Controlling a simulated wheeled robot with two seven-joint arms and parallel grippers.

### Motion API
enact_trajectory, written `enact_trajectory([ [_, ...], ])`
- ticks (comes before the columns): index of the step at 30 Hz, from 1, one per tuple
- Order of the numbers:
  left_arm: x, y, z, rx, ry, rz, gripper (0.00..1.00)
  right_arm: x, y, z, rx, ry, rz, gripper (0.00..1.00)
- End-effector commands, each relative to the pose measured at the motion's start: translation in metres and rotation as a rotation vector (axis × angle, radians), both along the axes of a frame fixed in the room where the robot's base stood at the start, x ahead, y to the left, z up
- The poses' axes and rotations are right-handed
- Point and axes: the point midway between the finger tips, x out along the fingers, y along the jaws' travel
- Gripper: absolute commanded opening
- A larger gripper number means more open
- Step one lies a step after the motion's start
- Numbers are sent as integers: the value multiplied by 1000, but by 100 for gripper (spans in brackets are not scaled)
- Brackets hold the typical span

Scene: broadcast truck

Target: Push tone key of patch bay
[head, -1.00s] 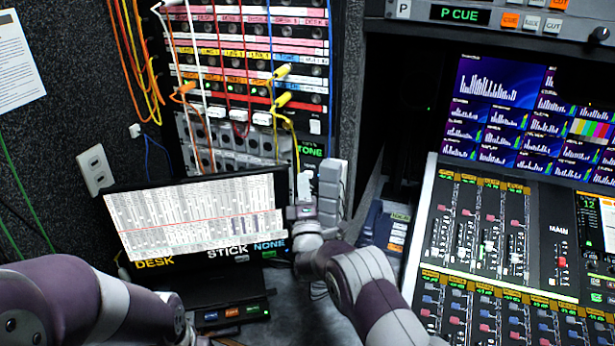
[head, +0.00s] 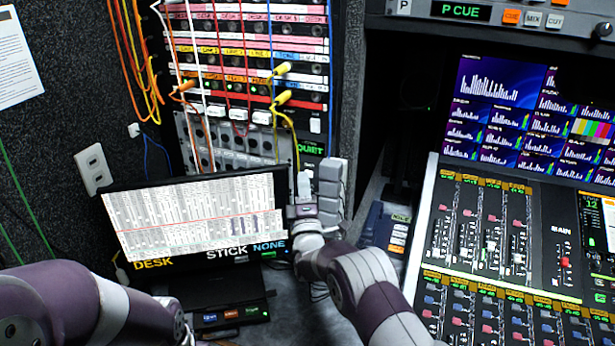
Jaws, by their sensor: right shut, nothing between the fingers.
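The patch bay (head: 250,60) stands at the back left, with rows of labelled sockets and coloured cords plugged in. At its lower right a small green-lit display (head: 310,150) reads what looks like QUIET. My right gripper (head: 305,180) is shut and empty, upright just below this display, in front of the patch bay's lower right corner. The tone key cannot be made out; the gripper may hide it. I cannot tell whether the fingertips touch the panel. My left arm comes in at the lower left; its gripper is not visible.
A monitor (head: 190,222) marked DESK, STICK and NONE stands left of my right gripper. A small box with lit keys (head: 232,314) lies below it. A mixing desk (head: 500,240) and a screen wall (head: 490,100) fill the right. Loose cords hang at the left.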

Motion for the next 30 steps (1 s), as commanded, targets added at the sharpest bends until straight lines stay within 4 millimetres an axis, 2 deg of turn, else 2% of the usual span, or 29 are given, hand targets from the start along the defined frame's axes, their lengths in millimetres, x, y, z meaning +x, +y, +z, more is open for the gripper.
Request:
enact_trajectory([
  [8,0,0,3,0,0,0,43,-4,2,1,0,0,1,0],
  [21,0,0,24,0,0,0,43,-53,22,1,0,0,1,0],
  [30,0,0,23,0,0,0,43,-56,23,0,0,0,0,0],
])
